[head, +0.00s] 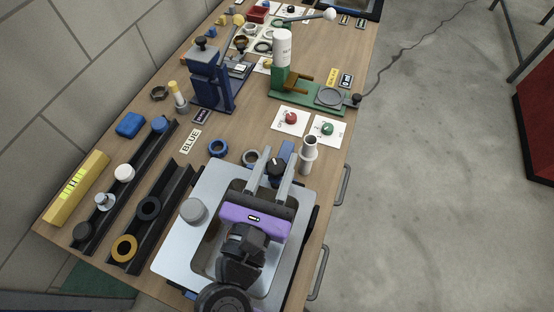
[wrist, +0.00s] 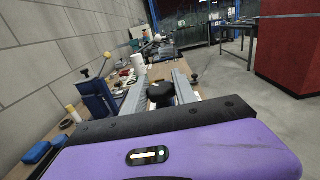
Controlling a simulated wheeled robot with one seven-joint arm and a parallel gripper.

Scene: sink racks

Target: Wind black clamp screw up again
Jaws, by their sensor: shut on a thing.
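The black clamp screw shows as a round black knob (head: 276,168) between the fingers of my gripper (head: 278,156), above the far edge of the metal sink. A blue block (head: 287,149) stands just beyond it, partly hidden by the right finger. In the wrist view the knob (wrist: 160,94) also sits between the two grey fingers (wrist: 158,84). My gripper is shut on the knob. The screw's shaft and what it threads into are hidden.
A pale upright tube (head: 308,154) stands close to the right of my fingers. Blue (head: 218,148) and grey (head: 251,158) rings lie to the left. Black rails (head: 165,203) lie farther left.

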